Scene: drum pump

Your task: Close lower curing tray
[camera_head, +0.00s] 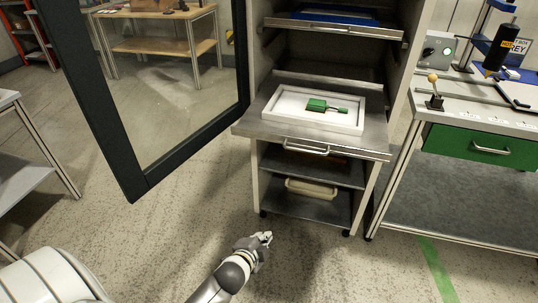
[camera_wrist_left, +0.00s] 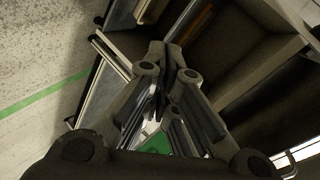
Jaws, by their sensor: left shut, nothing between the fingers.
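The lower curing tray (camera_head: 262,130) is a grey metal shelf pulled out from the front of the cabinet, with a bar handle (camera_head: 306,147) on its front edge. My left gripper (camera_head: 268,236) is low over the floor, in front of the cabinet and below the tray, apart from the handle. In the left wrist view its fingers (camera_wrist_left: 174,55) are together and empty, with metal edges and dark shelving beyond. My right gripper is not in view.
An open door with a dark frame (camera_head: 140,186) stands left of the cabinet. An upper tray (camera_head: 333,29) with a blue item is above. A lower shelf holds a pale bin (camera_head: 311,188). A workbench with a green drawer (camera_head: 468,145) is right. The floor before the cabinet is clear.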

